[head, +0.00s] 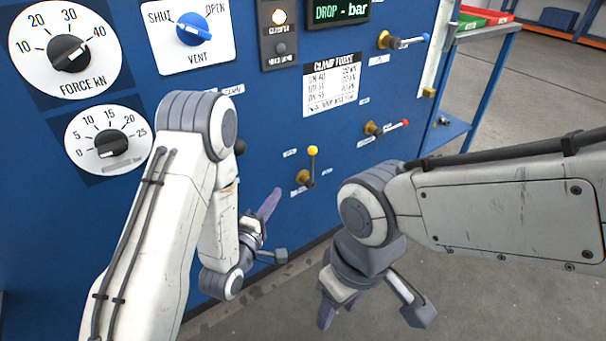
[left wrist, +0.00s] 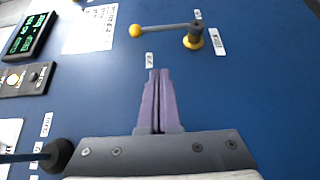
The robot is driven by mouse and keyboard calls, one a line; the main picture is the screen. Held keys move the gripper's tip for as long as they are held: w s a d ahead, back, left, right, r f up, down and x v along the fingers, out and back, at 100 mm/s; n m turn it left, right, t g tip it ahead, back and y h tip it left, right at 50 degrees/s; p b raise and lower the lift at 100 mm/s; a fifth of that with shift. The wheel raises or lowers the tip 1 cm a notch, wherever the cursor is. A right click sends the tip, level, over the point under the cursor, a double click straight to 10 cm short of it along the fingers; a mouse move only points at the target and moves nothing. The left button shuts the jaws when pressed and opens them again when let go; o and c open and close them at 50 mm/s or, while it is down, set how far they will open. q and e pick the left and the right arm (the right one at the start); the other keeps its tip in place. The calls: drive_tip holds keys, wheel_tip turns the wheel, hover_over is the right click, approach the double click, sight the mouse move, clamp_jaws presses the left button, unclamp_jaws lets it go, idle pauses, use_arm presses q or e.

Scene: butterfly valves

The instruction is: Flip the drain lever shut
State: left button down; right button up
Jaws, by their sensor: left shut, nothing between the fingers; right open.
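Three small levers on brass fittings stick out of the blue panel. The yellow-tipped lever (head: 312,160) is lowest and its handle points up. My left gripper (head: 276,194) is shut and empty, left of and below the yellow-tipped lever. In the left wrist view its fingers (left wrist: 158,73) point toward that lever (left wrist: 165,29), apart from it. My right gripper (head: 337,312) is open and empty, low in front of the panel.
Dials and a blue vent knob (head: 192,29) are at the left. A black ball knob (left wrist: 58,155) is beside my left gripper. A shelf (head: 448,132) stands right of the panel.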

sight(312, 169)
use_arm(q)
drive_tip(key=s+d+b+x, duration=0.1)
drive_tip(key=b+x, duration=0.3)
drive_tip(key=x, duration=0.8)
drive_tip(key=shift+d, duration=0.9)
